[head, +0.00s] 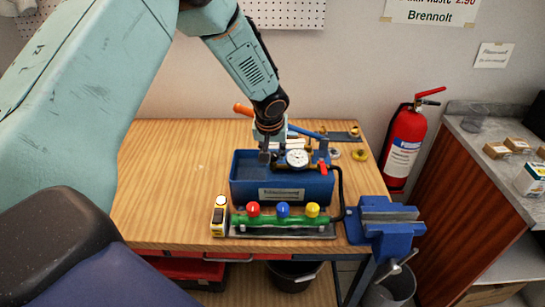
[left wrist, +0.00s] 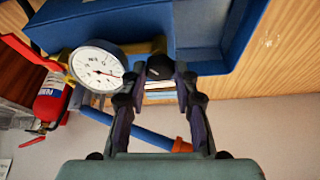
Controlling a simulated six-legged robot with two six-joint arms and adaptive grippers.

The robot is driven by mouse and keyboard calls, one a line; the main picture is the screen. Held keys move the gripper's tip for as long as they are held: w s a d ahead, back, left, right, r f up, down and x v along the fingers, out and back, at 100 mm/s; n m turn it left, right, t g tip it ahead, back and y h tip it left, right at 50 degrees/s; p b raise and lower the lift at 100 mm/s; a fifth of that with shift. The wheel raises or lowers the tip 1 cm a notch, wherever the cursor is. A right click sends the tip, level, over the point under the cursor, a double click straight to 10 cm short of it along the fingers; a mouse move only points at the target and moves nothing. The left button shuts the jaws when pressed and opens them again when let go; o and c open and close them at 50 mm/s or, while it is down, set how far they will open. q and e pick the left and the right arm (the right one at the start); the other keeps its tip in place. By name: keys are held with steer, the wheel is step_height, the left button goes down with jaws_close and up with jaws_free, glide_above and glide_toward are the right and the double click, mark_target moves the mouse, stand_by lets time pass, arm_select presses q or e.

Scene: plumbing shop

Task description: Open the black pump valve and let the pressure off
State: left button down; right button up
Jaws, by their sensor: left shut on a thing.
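The blue test pump (head: 280,190) stands on the wooden bench, with a white round gauge (head: 297,158) on top; the gauge also shows large in the left wrist view (left wrist: 97,66). My left gripper (head: 268,153) reaches down from above to the pump's top, left of the gauge. In the left wrist view its fingers (left wrist: 160,84) are closed around the black pump valve (left wrist: 160,67). The fingers hide part of the valve, and I cannot tell how far it is turned. The gauge reading is too small to tell. My right gripper is not in view.
A green manifold (head: 282,219) with red, blue and yellow knobs lies in front of the pump. A blue vise (head: 385,222) is at the bench's right corner. The pump lever's orange grip (head: 243,110) sticks out behind my gripper. The bench's left side is clear.

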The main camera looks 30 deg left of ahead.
arm_select(q)
steer(key=n+b, duration=0.2)
steer(key=b, duration=0.1)
steer(key=n+y+b, duration=0.1)
steer(key=n+b, duration=0.1)
steer(key=b, duration=0.1)
steer(key=shift+w+d+f+n+g+y, duration=0.1)
steer(key=shift+d+f+n+g+y, duration=0.1)
steer(key=shift+n+g+y, duration=0.15)
steer(key=shift+n+g+y+b, duration=0.25)
steer(key=shift+n+g+b, duration=0.2)
steer(key=shift+n+b, duration=0.5)
steer(key=shift+r+n+g+b, duration=0.15)
steer(key=shift+n+g+b, duration=0.2)
steer(key=shift+n, duration=0.35)
steer(key=c, duration=1.3)
jaws_free()
steer(key=shift+d+r, duration=0.1)
steer(key=v, duration=1.2)
